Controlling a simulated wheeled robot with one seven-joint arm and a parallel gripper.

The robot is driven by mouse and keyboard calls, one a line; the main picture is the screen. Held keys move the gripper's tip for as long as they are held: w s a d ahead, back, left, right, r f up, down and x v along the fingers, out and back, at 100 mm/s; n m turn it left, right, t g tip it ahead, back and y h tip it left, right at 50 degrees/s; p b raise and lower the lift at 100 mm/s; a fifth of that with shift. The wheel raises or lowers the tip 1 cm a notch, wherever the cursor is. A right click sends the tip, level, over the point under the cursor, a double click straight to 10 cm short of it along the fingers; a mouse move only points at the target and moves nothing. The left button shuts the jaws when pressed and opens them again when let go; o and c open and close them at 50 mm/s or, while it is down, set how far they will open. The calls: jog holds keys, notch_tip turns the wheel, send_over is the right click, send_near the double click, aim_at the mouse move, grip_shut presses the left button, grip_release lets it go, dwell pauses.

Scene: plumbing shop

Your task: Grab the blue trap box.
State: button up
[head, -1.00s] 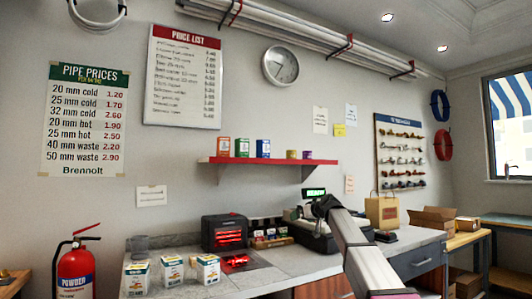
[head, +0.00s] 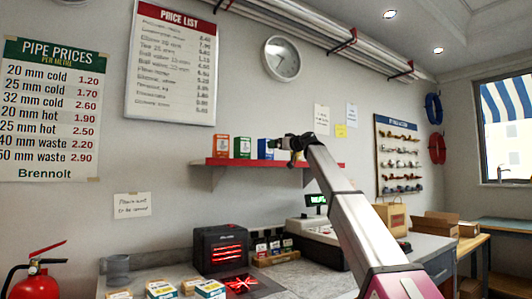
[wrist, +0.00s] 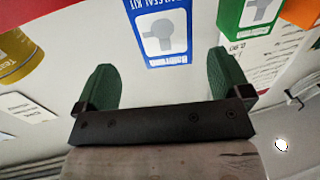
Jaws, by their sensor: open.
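The blue box (head: 266,148) stands on the red wall shelf (head: 207,162), right of a green box (head: 242,147) and an orange box (head: 221,147). My gripper (head: 296,142) is raised at shelf height, just right of the blue box in the head view, and hides the shelf items behind it. In the wrist view my gripper (wrist: 158,80) is open and empty, its two green fingers spread. I see no contact.
The green box (wrist: 250,20) is close beside the blue one in the wrist view. A yellow tin (wrist: 18,55) is on the other side.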

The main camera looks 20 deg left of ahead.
aim_at(266, 148)
jog(key=x, duration=0.2)
jog(key=shift+w+a, duration=0.2)
jog(key=shift+a, duration=0.15)
jog(key=shift+s+f+x, duration=0.1)
jog(key=shift+f+x, duration=0.05)
jog(key=shift+x, duration=0.75)
jog(key=shift+s+f+x, duration=0.1)
jog(key=shift+x, duration=0.85)
jog(key=shift+s+f+x, duration=0.1)
jog(key=shift+f+x, duration=0.05)
jog(key=shift+x, duration=0.75)
jog(key=shift+a, duration=0.1)
jog(key=c, duration=1.1)
